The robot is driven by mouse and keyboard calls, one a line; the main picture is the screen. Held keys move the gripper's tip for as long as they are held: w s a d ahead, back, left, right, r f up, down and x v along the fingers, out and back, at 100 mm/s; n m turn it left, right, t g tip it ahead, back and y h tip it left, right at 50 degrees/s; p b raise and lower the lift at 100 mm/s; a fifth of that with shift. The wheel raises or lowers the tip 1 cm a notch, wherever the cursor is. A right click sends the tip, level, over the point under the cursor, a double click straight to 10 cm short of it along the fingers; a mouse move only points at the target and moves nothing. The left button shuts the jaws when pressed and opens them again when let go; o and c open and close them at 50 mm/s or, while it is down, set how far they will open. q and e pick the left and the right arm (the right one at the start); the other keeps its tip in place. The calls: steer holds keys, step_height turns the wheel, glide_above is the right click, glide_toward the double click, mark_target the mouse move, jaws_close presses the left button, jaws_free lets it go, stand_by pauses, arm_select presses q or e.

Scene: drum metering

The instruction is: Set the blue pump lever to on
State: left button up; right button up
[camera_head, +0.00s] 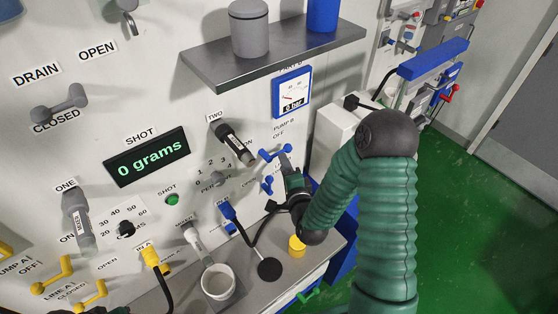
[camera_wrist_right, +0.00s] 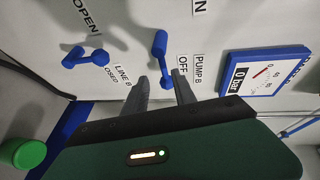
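The blue pump lever (camera_head: 275,153) is on the wall panel beside the PUMP B and OFF labels. In the right wrist view the same lever (camera_wrist_right: 160,48) lies just past my fingertips, with one end near the gap between them. The gauge (camera_head: 292,92) by it reads 0 bar. My right gripper (camera_wrist_right: 162,80) is open, its two grey fingers apart and pointing at the panel; I see no clear contact with the lever. In the head view it is just below the lever. Only dark bits, probably my left gripper (camera_head: 90,311), show at the bottom edge.
A blue LINE B lever (camera_head: 267,186) sits close below the pump lever; it also shows in the wrist view (camera_wrist_right: 86,56). A metal shelf (camera_head: 270,58) juts out above. Below are a white cup (camera_head: 218,283), a yellow cap (camera_head: 297,246) and black hoses.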

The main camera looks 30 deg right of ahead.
mark_target(280, 152)
steer(key=x, duration=0.2)
steer(key=p+x, duration=0.1)
steer(key=x, duration=0.1)
steer(key=p+x, duration=0.1)
steer(key=x, duration=0.1)
steer(key=shift+d+r, duration=0.25)
steer(key=shift+r, duration=0.15)
arm_select(q)
steer(key=v, duration=0.3)
steer(key=shift+w+r, duration=0.15)
steer(key=shift+w, duration=0.1)
arm_select(e)
steer(key=shift+w+a+f, duration=0.1)
steer(key=shift+w+f, duration=0.05)
steer(key=shift+w, duration=0.05)
steer(key=shift+s, duration=0.1)
jaws_close()
arm_select(q)
steer(key=shift+s, duration=0.1)
arm_select(e)
steer(key=shift+f, duration=0.1)
